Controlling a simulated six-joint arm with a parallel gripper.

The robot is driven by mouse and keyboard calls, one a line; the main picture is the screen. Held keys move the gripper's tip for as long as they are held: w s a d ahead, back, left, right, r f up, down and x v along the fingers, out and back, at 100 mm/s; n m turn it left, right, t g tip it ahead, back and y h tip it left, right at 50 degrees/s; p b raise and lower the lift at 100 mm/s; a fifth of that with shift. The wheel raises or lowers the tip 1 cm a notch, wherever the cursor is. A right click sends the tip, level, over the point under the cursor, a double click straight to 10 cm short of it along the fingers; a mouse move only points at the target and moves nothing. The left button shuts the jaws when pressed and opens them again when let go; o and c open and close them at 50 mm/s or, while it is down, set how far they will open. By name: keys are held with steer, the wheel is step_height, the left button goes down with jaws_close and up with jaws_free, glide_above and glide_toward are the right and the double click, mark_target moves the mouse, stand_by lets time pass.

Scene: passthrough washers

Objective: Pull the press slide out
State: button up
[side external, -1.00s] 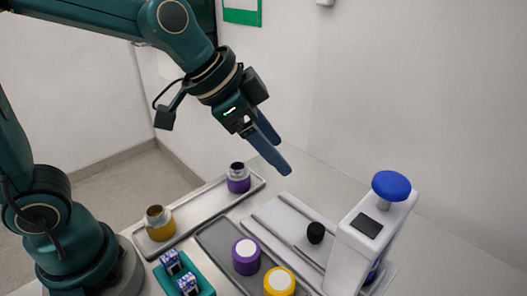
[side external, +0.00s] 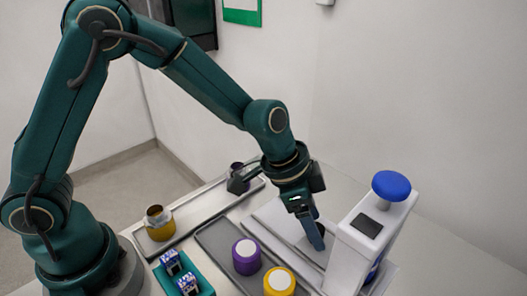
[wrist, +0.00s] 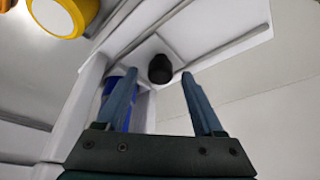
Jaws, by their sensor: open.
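The white press (side external: 365,245) with a blue top knob (side external: 391,185) stands at the right in the side view. The pale slide plate (side external: 272,213) lies flat at its left. The slide's black knob (wrist: 160,67) shows in the wrist view, between and just beyond my fingertips. Contact cannot be told.
A grey tray (side external: 215,237) holds a purple-sided jar (side external: 246,257) and a yellow-sided jar (side external: 279,282). A metal tray (side external: 195,213) behind holds an open yellow jar (side external: 159,223) and a partly hidden purple jar (side external: 237,170). A teal holder (side external: 203,288) carries small blue-and-white items.

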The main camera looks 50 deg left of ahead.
steer(key=shift+f, duration=0.2)
steer(key=shift+c, duration=0.3)
jaws_close()
stand_by(1.1)
